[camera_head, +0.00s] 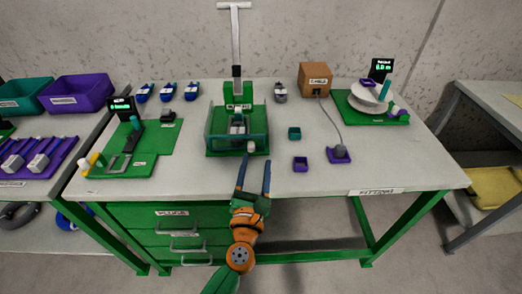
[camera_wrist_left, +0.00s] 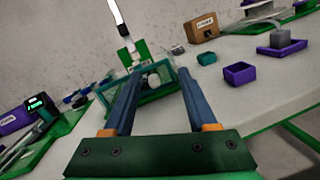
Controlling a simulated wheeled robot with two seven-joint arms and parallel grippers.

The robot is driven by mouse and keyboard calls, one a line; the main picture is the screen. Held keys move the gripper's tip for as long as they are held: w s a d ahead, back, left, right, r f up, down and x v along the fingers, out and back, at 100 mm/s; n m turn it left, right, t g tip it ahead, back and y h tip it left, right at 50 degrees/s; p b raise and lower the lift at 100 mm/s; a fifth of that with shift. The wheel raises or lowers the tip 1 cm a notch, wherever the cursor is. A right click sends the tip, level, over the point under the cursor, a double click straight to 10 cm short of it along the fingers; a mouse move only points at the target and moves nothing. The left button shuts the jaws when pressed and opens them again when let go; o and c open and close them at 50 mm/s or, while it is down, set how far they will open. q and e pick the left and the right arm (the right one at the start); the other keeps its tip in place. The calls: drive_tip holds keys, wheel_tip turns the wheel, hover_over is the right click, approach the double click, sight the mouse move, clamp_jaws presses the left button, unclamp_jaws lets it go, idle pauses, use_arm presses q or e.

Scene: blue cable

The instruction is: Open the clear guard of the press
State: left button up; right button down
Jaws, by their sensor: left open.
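The press (camera_head: 238,92) stands at the middle back of the table, with a green body and a tall white T-shaped lever. Its clear, teal-tinted guard (camera_head: 222,143) stands around the front of the green base and looks closed. A pale round knob (camera_head: 251,146) is at the guard's front, right of its middle. My left gripper (camera_head: 256,161) is open just in front of the knob, fingers pointing at the press. In the left wrist view the knob (camera_wrist_left: 154,80) shows between the two blue fingers, with the guard (camera_wrist_left: 172,92) behind. I cannot tell if anything touches. My right gripper is out of view.
A small teal tray (camera_head: 294,133) and a purple tray (camera_head: 300,164) lie right of the guard. A green fixture (camera_head: 150,145) stands left. The table front is mostly clear.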

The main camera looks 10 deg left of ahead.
sight(251, 149)
use_arm(q)
drive_tip(key=n, duration=0.1)
drive_tip(key=f+n+g+y, duration=0.1)
drive_tip(key=n, duration=0.1)
drive_tip(key=a+n+y, duration=0.1)
drive_tip(key=shift+w+a+f+n, duration=0.1)
drive_tip(key=shift+w+f+n, duration=0.25)
drive_tip(key=shift+n, duration=0.05)
drive_tip(key=shift+g+y, duration=0.3)
drive_tip(key=x, duration=0.7)
drive_tip(key=shift+a+f, duration=0.15)
drive_tip(key=shift+f, duration=0.05)
clamp_jaws()
